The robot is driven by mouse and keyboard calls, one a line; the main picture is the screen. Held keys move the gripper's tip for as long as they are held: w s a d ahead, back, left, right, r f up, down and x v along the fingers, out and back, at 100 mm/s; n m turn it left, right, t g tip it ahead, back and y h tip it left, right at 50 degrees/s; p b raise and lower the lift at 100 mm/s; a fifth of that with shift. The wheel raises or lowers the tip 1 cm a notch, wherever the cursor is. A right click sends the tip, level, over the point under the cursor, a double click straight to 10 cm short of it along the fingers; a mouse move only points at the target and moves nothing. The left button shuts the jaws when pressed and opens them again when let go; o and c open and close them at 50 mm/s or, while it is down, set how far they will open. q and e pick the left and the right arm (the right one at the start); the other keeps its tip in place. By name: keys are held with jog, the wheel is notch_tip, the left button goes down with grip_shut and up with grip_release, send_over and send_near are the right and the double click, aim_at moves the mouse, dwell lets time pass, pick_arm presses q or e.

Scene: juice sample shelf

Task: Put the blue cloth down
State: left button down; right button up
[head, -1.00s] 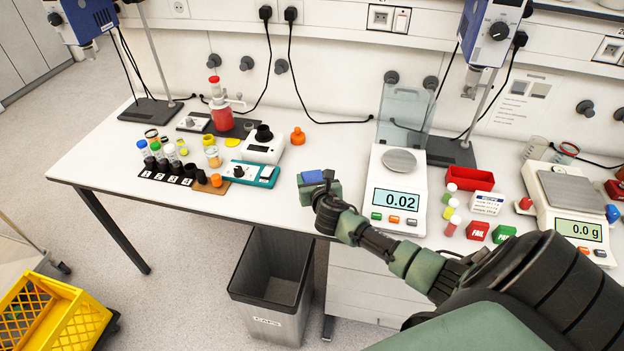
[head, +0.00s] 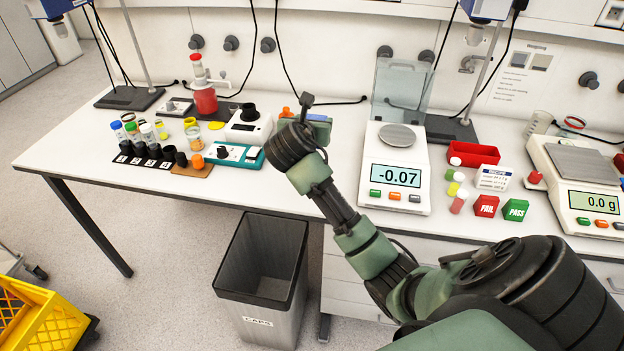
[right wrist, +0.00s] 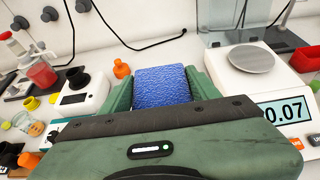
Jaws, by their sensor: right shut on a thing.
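The blue cloth (right wrist: 162,85) is a small textured block-like piece between the fingers of my right gripper (right wrist: 165,92) in the right wrist view. The gripper is shut on it. In the head view my right gripper (head: 308,118) is over the bench between the teal-edged device and the left balance. Only a sliver of the blue cloth (head: 318,118) shows there; my wrist hides the rest. I cannot tell whether the cloth touches the bench. My left gripper is not in view.
A balance (head: 397,205) reading -0.07 stands just right of the gripper. A teal-edged device (head: 234,153), a white device (head: 248,127) and an orange cap (head: 286,113) are to the left. A CAPS bin (head: 262,285) stands below the bench edge. The bench (head: 345,150) has a bare strip beside the balance.

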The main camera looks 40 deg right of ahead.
notch_tip(320, 180, down, 12)
jog(key=shift+f, duration=2.8)
jog(key=shift+f, duration=0.1)
jog(key=o, duration=1.6)
jog(key=shift+o, duration=0.2)
jog(key=shift+r, duration=0.2)
jog(key=v, duration=1.2)
